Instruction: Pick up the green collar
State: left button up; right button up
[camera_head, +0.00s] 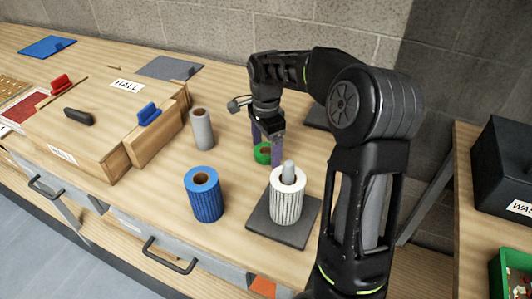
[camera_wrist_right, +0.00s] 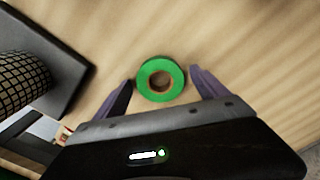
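The green collar (camera_head: 262,153) is a short ring lying on the wooden table, partly hidden by my right gripper in the head view. In the right wrist view the collar (camera_wrist_right: 160,79) lies flat, with a brown centre hole. My right gripper (camera_head: 266,150) points down over it, and its purple fingers (camera_wrist_right: 161,80) are spread on either side of the collar. A small gap shows between the collar and each finger, so it is not held. My left gripper is not in view.
A white ribbed cylinder (camera_head: 287,203) stands on a dark square base (camera_head: 262,225) in front of the gripper. A blue cylinder (camera_head: 205,201) and a grey cylinder (camera_head: 202,131) stand to the left. A wooden box marked HALL (camera_head: 100,111) is further left.

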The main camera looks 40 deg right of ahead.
jog(key=c, duration=1.4)
notch_tip(320, 180, up, 10)
dwell(0.7)
